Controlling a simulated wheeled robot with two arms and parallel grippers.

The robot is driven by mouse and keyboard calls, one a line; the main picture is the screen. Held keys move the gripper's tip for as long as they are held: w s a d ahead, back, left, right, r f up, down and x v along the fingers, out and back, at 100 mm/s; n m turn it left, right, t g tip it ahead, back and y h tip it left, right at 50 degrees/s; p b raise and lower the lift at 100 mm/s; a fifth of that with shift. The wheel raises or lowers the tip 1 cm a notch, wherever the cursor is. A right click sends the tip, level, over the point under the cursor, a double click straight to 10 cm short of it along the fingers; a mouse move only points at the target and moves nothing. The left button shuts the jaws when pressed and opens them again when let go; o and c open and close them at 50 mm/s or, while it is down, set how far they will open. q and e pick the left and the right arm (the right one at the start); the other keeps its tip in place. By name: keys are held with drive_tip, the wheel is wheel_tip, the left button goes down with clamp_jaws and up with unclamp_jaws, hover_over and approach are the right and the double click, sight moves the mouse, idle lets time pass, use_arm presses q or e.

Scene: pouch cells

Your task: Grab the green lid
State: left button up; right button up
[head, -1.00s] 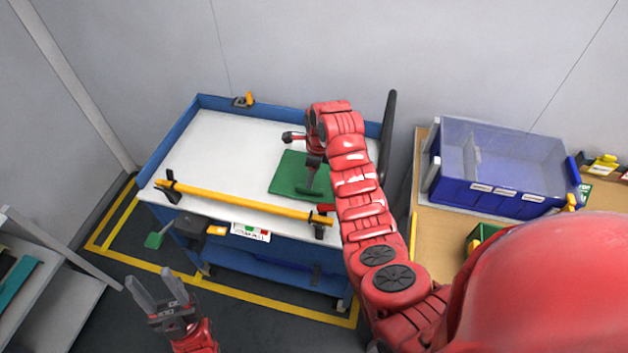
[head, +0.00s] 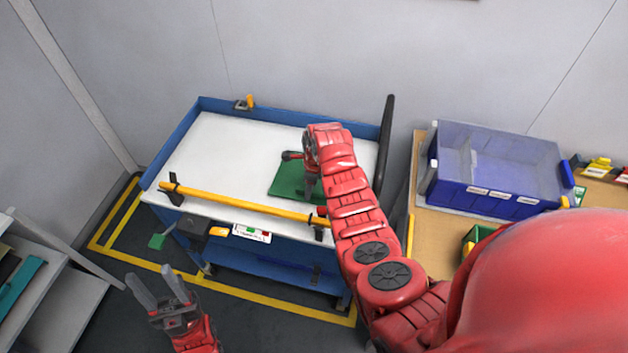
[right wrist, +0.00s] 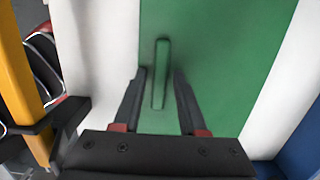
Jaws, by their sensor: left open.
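The green lid (head: 287,180) lies flat on the white top of the blue cart, partly covered by my right arm in the head view. In the right wrist view the lid (right wrist: 215,55) fills the middle, and its raised green bar handle (right wrist: 161,75) stands between the fingers of my right gripper (right wrist: 160,74). Those fingers are apart, one on each side of the handle, with a gap to both. In the head view my right gripper (head: 311,189) is over the lid and hides the handle. My left gripper (head: 150,277) is open and empty, low in front of the cart.
A yellow bar (head: 240,205) on black brackets runs along the cart's front edge. A black handle (head: 386,135) rises at its right end. A blue bin (head: 500,205) stands on the wooden table to the right. The left part of the cart top (head: 220,150) is clear.

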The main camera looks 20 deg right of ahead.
clamp_jaws()
drive_tip(key=shift+r, duration=0.15)
